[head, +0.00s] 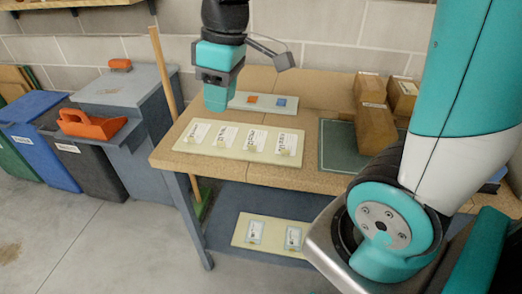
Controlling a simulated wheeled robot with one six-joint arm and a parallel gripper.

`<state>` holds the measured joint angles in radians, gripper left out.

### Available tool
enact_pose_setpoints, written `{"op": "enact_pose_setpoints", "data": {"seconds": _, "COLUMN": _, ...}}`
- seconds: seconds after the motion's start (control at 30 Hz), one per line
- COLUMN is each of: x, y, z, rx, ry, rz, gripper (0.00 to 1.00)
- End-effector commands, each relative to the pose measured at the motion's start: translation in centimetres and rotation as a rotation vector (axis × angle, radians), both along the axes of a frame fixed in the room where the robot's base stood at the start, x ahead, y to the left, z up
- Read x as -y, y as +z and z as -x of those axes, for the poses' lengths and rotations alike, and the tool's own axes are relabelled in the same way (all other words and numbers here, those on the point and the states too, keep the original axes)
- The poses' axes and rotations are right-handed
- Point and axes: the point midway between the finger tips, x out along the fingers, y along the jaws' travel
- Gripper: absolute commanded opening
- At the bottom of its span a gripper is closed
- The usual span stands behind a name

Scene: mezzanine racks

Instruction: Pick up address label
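Several white cards with dark print lie in a row on a cream board (210,151) on the wooden workbench (330,181). They are a leftmost card (199,131), a second card (226,137), a third card (255,140) and a rightmost card (288,144). The print is too small to tell which is the address label. My gripper (216,103) points down above the back left part of the bench, behind the leftmost cards in the picture. Its fingertips cannot be made out, so neither its opening nor anything in it can be told.
A pale strip (266,108) with an orange and a blue square lies behind the cards. Brown boxes (375,125) stand by a green mat (340,150) at right. A lower board (273,238) holds two cards. Bins and an orange tool carrier (92,125) stand left.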

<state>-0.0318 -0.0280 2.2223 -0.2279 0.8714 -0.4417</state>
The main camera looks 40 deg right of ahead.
Motion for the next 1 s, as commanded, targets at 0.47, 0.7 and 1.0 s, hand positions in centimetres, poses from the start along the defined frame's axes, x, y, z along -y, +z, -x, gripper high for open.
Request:
{"op": "enact_pose_setpoints", "data": {"seconds": 0.47, "x": 12.6, "y": -10.0, "z": -7.8, "rx": -0.065, "ry": 0.009, "rz": 0.148, "gripper": 0.34}}
{"op": "enact_pose_setpoints", "data": {"seconds": 0.7, "x": 12.6, "y": -15.5, "z": -7.8, "rx": -0.064, "ry": 0.009, "rz": 0.147, "gripper": 0.34}}
{"op": "enact_pose_setpoints", "data": {"seconds": 1.0, "x": 12.6, "y": -19.0, "z": -7.9, "rx": -0.058, "ry": 0.009, "rz": 0.148, "gripper": 0.34}}
